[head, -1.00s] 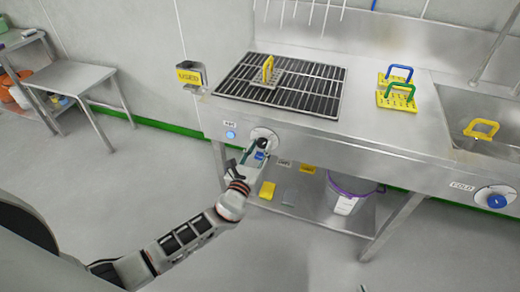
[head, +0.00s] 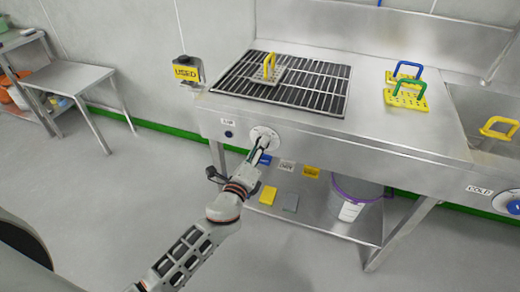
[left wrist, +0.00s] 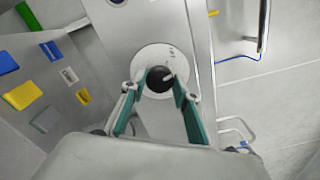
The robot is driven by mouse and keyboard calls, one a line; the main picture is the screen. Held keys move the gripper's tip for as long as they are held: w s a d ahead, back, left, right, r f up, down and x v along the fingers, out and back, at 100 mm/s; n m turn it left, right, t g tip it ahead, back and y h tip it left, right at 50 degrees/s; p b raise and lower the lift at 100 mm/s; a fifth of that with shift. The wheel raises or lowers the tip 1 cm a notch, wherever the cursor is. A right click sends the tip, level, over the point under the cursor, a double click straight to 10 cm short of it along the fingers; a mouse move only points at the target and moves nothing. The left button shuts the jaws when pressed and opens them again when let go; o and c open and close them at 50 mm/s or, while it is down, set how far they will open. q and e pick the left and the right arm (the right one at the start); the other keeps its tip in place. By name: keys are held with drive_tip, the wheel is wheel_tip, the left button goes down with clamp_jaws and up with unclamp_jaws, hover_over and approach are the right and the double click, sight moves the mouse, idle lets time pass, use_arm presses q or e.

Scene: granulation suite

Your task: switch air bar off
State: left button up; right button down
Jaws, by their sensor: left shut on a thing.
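The air bar knob, black on a round white plate (head: 257,133), sits on the front panel of the steel bench, below the black slatted grate (head: 285,83). In the left wrist view the black knob (left wrist: 157,80) shows a white pointer mark towards the right. My left gripper (head: 261,148) reaches it from the front, its teal-lined fingers shut on the knob from both sides. In the head view the gripper partly hides the knob. A small round indicator light (head: 229,134) beside the plate is dark blue. My right gripper is not in view.
A plate with a yellow handle (head: 269,66) rests on the grate. Yellow plates with blue and green handles (head: 406,98) stand to its right, near the sink. A white bucket (head: 350,205) and small coloured blocks (head: 268,195) are on the lower shelf. The floor in front is clear.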

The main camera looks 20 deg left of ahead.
use_arm(q)
drive_tip(key=shift+n+b, duration=0.3)
drive_tip(key=shift+n, duration=2.5)
drive_tip(key=o, duration=1.1)
drive_tip(key=s, duration=1.2)
drive_tip(key=shift+a, duration=0.2)
